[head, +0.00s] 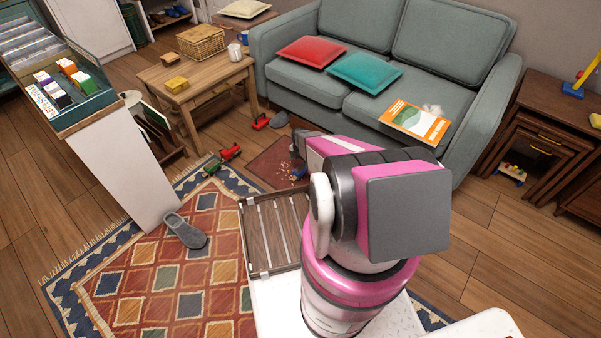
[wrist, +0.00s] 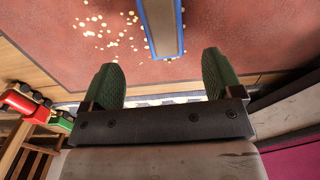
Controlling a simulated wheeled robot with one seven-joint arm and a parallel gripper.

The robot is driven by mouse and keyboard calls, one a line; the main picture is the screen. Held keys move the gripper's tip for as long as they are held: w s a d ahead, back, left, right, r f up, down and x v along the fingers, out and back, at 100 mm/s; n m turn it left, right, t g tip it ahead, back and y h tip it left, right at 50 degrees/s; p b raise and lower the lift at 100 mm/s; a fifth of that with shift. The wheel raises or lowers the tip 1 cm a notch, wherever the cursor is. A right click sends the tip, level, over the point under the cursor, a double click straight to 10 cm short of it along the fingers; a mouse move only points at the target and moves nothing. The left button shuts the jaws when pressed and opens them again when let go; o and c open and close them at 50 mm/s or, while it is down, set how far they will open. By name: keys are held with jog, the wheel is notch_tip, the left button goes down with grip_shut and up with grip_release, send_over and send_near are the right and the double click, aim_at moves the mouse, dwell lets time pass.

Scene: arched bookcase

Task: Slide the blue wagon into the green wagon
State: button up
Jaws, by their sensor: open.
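The blue wagon (wrist: 163,25) lies on the reddish mat in the wrist view, at the top middle, cut off by the frame's upper edge. A small bit of blue (head: 298,170) shows beside my arm in the head view. My gripper (wrist: 160,60) is open, with its two green fingers on either side of the wagon's near end and nothing held. The green wagon (head: 211,166) is left of the mat in the head view, next to a red piece; its green part (wrist: 64,122) is at the wrist view's left edge. My arm hides the gripper in the head view.
Pale crumbs (wrist: 112,32) are scattered on the mat (head: 272,165). A slatted wooden tray (head: 248,225) lies in front of it. Another red toy (head: 261,122) is behind, near the sofa (head: 330,88). A slipper (head: 184,231) lies on the patterned rug (head: 175,280).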

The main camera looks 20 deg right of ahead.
aim_at(300, 168)
notch_tip(300, 168, down, 4)
jog(key=shift+f, duration=0.25)
jog(key=shift+s+f, duration=0.15)
jog(key=shift+f, duration=1.4)
jog(key=shift+s+f, duration=0.15)
jog(key=shift+f, duration=1.35)
jog(key=c, duration=1.1)
